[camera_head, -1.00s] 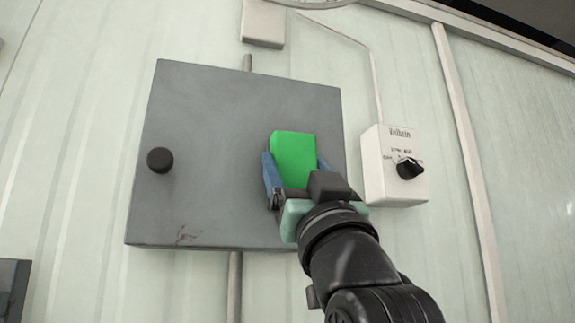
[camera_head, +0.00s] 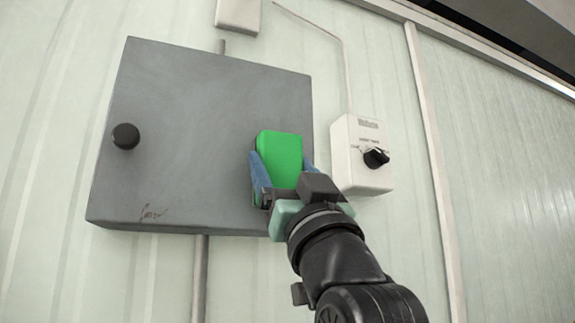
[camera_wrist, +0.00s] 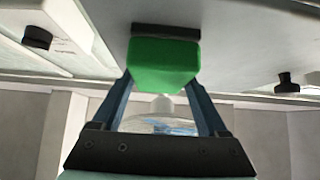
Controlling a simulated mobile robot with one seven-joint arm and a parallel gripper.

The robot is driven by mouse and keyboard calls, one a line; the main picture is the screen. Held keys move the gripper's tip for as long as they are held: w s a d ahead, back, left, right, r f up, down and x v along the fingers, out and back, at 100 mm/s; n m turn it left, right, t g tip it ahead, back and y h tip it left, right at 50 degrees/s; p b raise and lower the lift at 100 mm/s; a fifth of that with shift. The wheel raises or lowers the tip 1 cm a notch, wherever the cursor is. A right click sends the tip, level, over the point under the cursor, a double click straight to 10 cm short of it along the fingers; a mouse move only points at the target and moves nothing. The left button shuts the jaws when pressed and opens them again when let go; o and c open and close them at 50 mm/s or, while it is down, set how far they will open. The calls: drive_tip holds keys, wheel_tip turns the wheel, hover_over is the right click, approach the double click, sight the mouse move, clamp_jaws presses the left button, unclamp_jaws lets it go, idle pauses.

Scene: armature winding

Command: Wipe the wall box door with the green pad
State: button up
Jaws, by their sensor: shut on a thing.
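The grey wall box door (camera_head: 190,110) fills the left-centre of the head view, with a round black knob (camera_head: 125,136) at its left and a dark scratch-like mark (camera_head: 153,214) near its lower edge. My gripper (camera_head: 279,175) is shut on the green pad (camera_head: 280,158), in front of the door's right part. In the wrist view, the pad (camera_wrist: 163,64) sits between the blue fingers, with a dark strip on its far side close against or touching the grey door surface (camera_wrist: 240,40). Whether it presses on the door I cannot tell.
A white switch box (camera_head: 360,155) with a black rotary knob (camera_head: 376,158) is just right of the door and close to my gripper. A conduit (camera_head: 200,275) runs below the door. A pale box (camera_head: 238,15) is above it.

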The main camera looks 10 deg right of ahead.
drive_tip(key=shift+s+a, duration=0.3)
drive_tip(key=shift+a, duration=1.2)
drive_tip(key=shift+s+a, duration=0.25)
drive_tip(key=shift+a, duration=1.2)
drive_tip(key=shift+s+a, duration=0.3)
drive_tip(key=shift+a, duration=1.2)
drive_tip(key=shift+w+d, duration=0.25)
drive_tip(key=shift+d, duration=0.95)
drive_tip(key=shift+w+d, duration=0.25)
drive_tip(key=shift+d, duration=0.9)
drive_tip(key=s+d+b, duration=0.1)
drive_tip(key=s+b, duration=0.2)
drive_tip(key=s, duration=0.6)
drive_tip(key=shift+d, duration=0.35)
